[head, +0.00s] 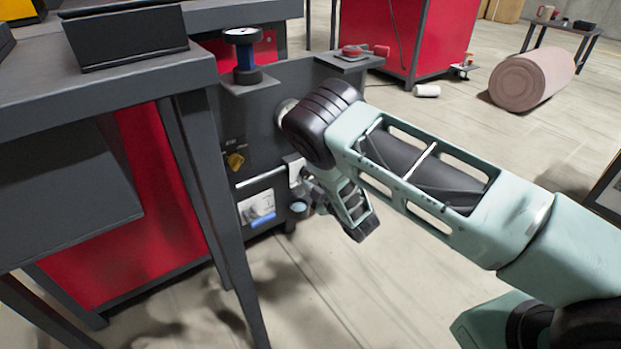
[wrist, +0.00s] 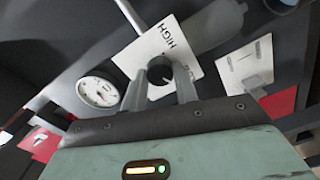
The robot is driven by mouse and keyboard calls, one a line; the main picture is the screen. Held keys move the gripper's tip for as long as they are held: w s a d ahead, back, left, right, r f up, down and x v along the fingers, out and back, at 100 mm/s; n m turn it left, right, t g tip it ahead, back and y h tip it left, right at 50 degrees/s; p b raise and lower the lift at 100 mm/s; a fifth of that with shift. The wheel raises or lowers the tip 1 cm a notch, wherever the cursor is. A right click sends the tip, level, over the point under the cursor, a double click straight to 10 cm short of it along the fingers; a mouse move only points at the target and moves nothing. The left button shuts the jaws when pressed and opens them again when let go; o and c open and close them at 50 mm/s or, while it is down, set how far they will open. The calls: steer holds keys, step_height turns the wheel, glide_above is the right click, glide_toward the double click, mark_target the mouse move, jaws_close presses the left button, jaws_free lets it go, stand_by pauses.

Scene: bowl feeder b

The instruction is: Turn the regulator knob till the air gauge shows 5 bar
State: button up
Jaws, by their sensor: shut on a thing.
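The regulator knob (wrist: 161,69) is a small black round knob with a light mark, on a white plate (wrist: 172,44) lettered "HIGH" in the wrist view. My gripper (wrist: 160,77) has a finger on each side of the knob and is shut on it. The air gauge (wrist: 100,90) is a round white dial just left of the fingers. Its needle is too small to read. In the head view my arm reaches the dark panel (head: 258,115) from the right. My arm hides the knob and gauge there.
A blue-and-black device (head: 244,56) stands on a ledge above. A dark table (head: 130,85) is at the left.

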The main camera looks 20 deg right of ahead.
steer(key=shift+m, duration=0.3)
steer(key=m+p, duration=0.3)
steer(key=shift+r+m, duration=0.15)
steer(key=shift+m, duration=0.15)
steer(key=m+p, duration=0.2)
steer(key=m, duration=0.3)
steer(key=shift+p, duration=0.4)
steer(key=m+p, duration=0.1)
steer(key=m, duration=0.4)
steer(key=shift+p, duration=0.3)
steer(key=m, duration=0.2)
steer(key=m+p, duration=0.1)
steer(key=m, duration=0.1)
steer(key=shift+s+f+m, duration=0.1)
steer(key=shift+f+m, duration=0.1)
steer(key=shift+m, duration=0.1)
steer(key=o, duration=1)
